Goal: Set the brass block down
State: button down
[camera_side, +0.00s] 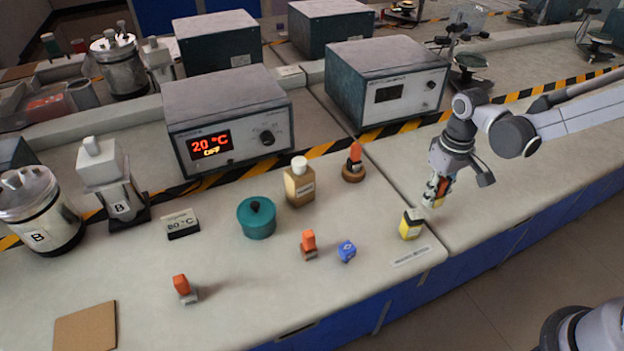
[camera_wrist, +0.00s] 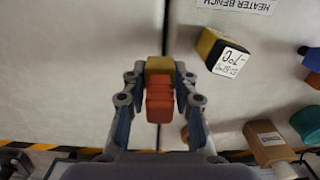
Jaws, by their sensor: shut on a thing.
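In the side view the held block (camera_side: 432,199) is small and partly hidden by the fingers. It looks close to the bench top, but I cannot tell whether it touches.
A yellow-black labelled block (camera_side: 411,223) stands left of my gripper. Further left are a blue cube (camera_side: 346,251), orange-topped pieces (camera_side: 308,243), a brown bottle (camera_side: 299,186) and a teal pot (camera_side: 256,219). Heater boxes (camera_side: 387,90) stand behind.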

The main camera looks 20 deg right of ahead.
jog(key=w+a+r+n, duration=0.1)
jog(key=a+r+n, duration=0.1)
jog(key=a+n, duration=0.4)
jog(key=w+a+r+n, duration=0.2)
jog(key=a+n, duration=0.4)
jog(key=a, duration=0.6)
jog(key=w+a+r+n, duration=0.1)
jog(key=w+a+n, duration=0.1)
jog(key=a+n, duration=0.3)
jog(key=a, duration=0.4)
jog(key=shift+r+n, duration=0.4)
send_over(271, 268)
notch_tip(271, 268, down, 7)
jog(key=shift+f, duration=1.85)
jog(key=shift+f, duration=0.15)
jog(key=c, duration=1.1)
grip_release()
jog(key=shift+o, duration=0.2)
